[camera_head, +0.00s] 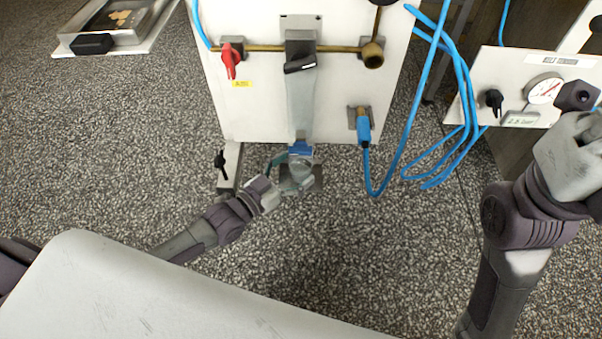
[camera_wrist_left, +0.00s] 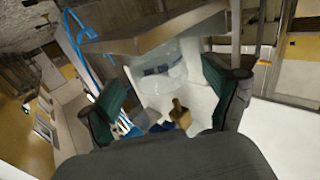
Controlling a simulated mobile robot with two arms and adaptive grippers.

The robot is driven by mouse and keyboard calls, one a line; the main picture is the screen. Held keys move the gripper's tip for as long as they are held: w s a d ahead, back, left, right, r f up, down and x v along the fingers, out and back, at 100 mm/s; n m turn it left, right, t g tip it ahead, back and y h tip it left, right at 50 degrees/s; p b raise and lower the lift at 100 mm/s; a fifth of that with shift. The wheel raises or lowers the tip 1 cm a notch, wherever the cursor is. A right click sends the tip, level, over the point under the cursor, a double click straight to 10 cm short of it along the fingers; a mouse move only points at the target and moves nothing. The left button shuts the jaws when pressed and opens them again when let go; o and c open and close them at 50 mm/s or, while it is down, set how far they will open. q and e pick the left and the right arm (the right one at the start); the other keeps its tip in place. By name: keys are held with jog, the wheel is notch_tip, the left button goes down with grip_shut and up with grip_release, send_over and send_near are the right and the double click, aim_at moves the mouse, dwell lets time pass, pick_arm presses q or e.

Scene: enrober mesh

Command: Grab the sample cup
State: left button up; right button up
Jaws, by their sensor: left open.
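The sample cup (camera_head: 301,168) is a clear, see-through cup below the front of the white machine panel, under the grey vertical bar. It also shows in the left wrist view (camera_wrist_left: 168,66), upside down, ahead of the fingers. My left gripper (camera_head: 284,174) is open, with its teal finger pads on either side of the cup in the head view. In the left wrist view the gripper (camera_wrist_left: 166,92) has its pads wide apart, and I cannot tell whether they touch the cup. My right arm is at the right edge; its gripper is out of view.
The white panel (camera_head: 255,110) carries a red valve handle (camera_head: 230,60), a brass pipe and a blue fitting (camera_head: 363,128). Blue hoses (camera_head: 415,150) hang right of it. A gauge panel (camera_head: 543,90) stands at the right. Speckled floor is clear around the left arm.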

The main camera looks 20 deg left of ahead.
pick_arm(q)
jog(key=shift+w+d, duration=0.2)
jog(key=shift+w, duration=0.25)
jog(key=c, duration=1.4)
jog(key=shift+r, duration=0.1)
